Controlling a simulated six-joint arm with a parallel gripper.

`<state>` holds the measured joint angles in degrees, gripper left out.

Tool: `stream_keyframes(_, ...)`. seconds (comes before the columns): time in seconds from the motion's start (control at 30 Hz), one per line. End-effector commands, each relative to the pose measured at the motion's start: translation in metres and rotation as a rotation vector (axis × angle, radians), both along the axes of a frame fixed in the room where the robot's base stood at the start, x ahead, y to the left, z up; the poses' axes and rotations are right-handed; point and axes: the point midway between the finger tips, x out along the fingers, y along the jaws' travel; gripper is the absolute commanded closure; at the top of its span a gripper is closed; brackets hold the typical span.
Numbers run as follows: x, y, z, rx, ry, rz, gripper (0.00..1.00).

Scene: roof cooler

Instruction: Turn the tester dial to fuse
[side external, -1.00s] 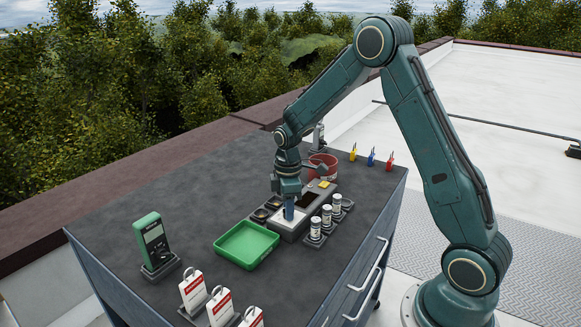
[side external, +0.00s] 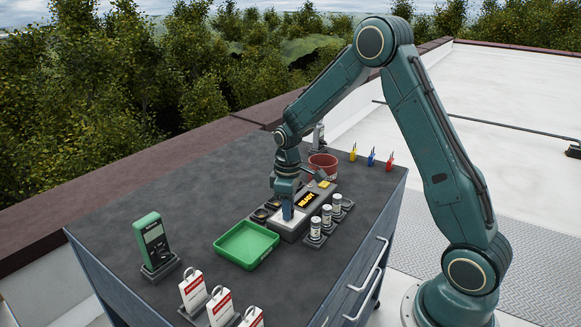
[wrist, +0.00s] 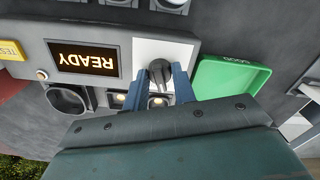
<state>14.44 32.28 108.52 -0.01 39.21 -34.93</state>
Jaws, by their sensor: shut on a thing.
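The tester (side external: 296,226) is a grey box on the dark bench top, with a white dial plate at its left end. Its display (wrist: 84,58) is lit and reads READY in amber letters. The dark dial knob (wrist: 160,72) stands on the white plate (wrist: 142,48) in the wrist view. My gripper (wrist: 163,82) points down over the plate with its two blue fingers shut on the knob. In the side external view my gripper (side external: 288,211) hides the knob. The fingers and palm cover part of the plate, and I cannot read any dial markings.
A green tray (side external: 246,246) sits left of the tester. Several fuses (side external: 326,215) stand in holders at its front. A red cup (side external: 322,165) is behind it. A green multimeter (side external: 152,240) and red-and-white tags (side external: 193,290) stand on the left of the bench.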

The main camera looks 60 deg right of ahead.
Motion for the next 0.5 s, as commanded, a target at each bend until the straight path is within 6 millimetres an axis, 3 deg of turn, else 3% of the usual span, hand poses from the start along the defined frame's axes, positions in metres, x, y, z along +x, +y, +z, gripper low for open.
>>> stream_keyframes(0.07, 0.0, -0.0004, 0.0013, -0.001, 0.0, 0.0, 0.96)
stream_keyframes(0.1, 0.0, -0.0004, 0.0013, -0.001, -0.001, 0.0, 0.72)
stream_keyframes(0.2, 0.0001, -0.0004, 0.0012, -0.001, -0.001, 0.0, 0.52)
stream_keyframes(0.5, 0.0001, -0.0002, 0.0007, 0.0, 0.0, 0.001, 0.52)
